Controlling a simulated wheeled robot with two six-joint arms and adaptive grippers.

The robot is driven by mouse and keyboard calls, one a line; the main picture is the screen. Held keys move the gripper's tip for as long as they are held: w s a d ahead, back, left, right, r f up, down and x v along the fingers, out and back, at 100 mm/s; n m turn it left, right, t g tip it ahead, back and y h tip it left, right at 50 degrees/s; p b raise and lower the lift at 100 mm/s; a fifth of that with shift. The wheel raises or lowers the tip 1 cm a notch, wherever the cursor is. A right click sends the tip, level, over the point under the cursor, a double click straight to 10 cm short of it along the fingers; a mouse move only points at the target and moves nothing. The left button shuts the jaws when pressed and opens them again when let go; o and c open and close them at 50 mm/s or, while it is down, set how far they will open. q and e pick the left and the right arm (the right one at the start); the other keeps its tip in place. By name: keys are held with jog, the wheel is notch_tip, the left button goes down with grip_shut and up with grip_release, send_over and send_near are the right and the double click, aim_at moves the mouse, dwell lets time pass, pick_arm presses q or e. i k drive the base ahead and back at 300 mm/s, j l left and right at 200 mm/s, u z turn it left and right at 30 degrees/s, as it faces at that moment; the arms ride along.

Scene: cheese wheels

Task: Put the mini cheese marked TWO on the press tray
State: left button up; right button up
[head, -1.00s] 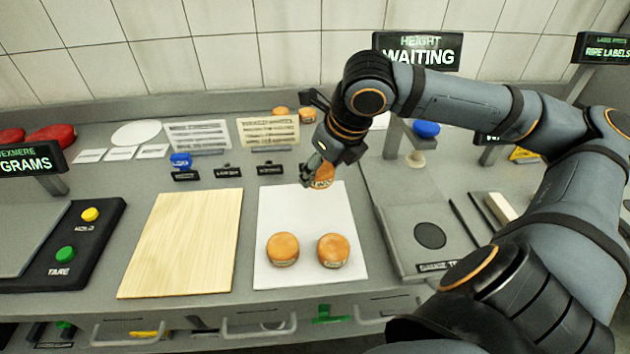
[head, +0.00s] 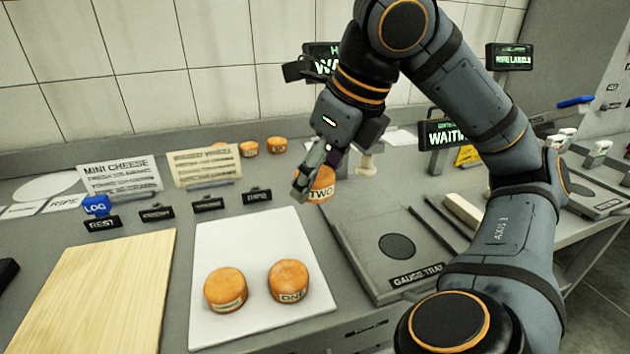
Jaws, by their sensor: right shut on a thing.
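The orange mini cheese marked TWO (head: 321,186) is in my right gripper (head: 308,188), which is shut on it. It is held up near the back left corner of the grey gauge tray (head: 345,248), right of the white sheet's far edge. Its TWO label faces me. Two other orange mini cheeses stand on the white sheet: one marked ONE (head: 288,281) and one (head: 226,290) whose label I cannot read. I cannot identify a press tray by any label in view. My left gripper is not in view.
A wooden board (head: 105,290) lies left of the white sheet (head: 235,239). Small label stands, including REST (head: 102,222), and a blue LOG button (head: 96,206) are behind. Several small cheeses (head: 249,148) sit at the back. A WAITING display (head: 443,133) stands behind the gauge tray.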

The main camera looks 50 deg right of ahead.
aim_at(581, 190)
jog(key=z, duration=1.15)
jog(key=l+z, duration=0.2)
jog(key=l, duration=0.45)
jog(key=i+l+z, duration=0.2)
jog(key=l, duration=0.45)
jog(key=k, duration=0.1)
